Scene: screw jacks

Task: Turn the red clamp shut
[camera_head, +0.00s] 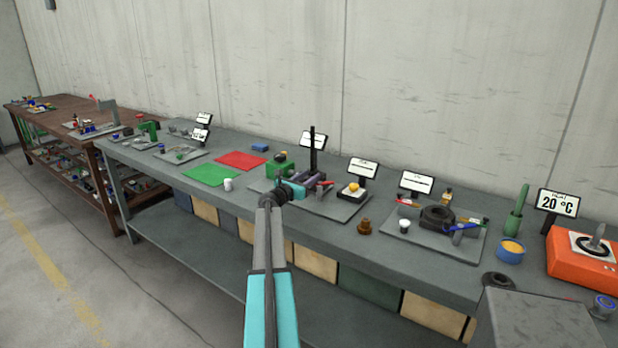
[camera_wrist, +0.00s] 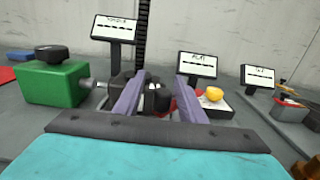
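My gripper (camera_head: 290,188) is over the bench, at the grey plate with the tall black post. In the wrist view its two fingers (camera_wrist: 157,92) stand apart, with a dark round part (camera_wrist: 152,98) with a pale metal middle showing between them. I cannot tell whether they touch it. A small red part (camera_head: 322,188), possibly the red clamp's handle, is just right of my gripper in the head view. In the wrist view a bit of red (camera_wrist: 173,104) shows beside the right finger, which hides most of it. The clamp's jaws cannot be made out.
A green block (camera_wrist: 55,84) with a black knob is left of the fingers. The black post (camera_head: 312,150) rises behind. A small stand with a yellow piece (camera_head: 353,187) is to the right. Another red-handled device (camera_head: 407,203) stands farther right. Green (camera_head: 209,174) and red (camera_head: 241,160) mats lie left.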

